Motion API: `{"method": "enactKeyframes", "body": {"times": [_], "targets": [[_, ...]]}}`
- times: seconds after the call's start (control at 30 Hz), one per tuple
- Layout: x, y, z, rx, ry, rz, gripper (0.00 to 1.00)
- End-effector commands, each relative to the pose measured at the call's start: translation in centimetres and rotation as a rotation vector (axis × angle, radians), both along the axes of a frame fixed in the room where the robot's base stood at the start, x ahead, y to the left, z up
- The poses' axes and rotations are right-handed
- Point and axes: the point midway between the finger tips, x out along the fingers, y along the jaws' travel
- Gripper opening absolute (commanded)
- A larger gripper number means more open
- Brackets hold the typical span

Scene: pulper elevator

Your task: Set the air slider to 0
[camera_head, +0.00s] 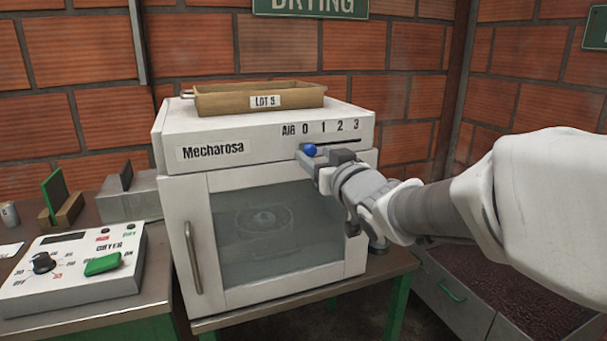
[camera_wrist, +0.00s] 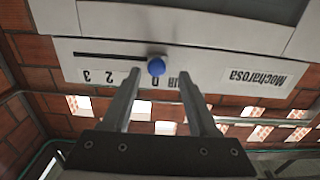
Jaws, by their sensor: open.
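The air slider is a round blue knob (camera_head: 309,150) on the front panel of the white Mecharosa dryer (camera_head: 235,137). In the head view it sits at the left end of a dark slot, under the 0 of the printed scale AIR 0 1 2 3. In the upside-down wrist view the blue knob (camera_wrist: 156,66) is at the slot's right end, near the 0. My gripper (camera_wrist: 159,73) is open, with one fingertip on each side of the knob. A gap shows on both sides in the wrist view. One finger covers the 1 there.
A LOT 5 tray (camera_head: 265,102) rests on top of the dryer. The dryer door (camera_head: 275,232) has a handle at its left. A control box (camera_head: 75,270) with a black dial and green switch stands on the left bench. A bin of dark beans (camera_head: 510,290) is at lower right.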

Motion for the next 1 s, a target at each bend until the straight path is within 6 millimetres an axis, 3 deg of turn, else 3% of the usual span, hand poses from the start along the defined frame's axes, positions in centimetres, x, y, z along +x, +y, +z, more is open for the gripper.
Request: {"method": "enactKeyframes", "body": {"times": [0.6, 1.0], "targets": [[-11.2, -3.6, 0.2, -0.002, -0.005, 0.002, 0.60], [-14.5, -4.5, -0.1, -0.002, -0.004, 0.006, 0.60]]}}
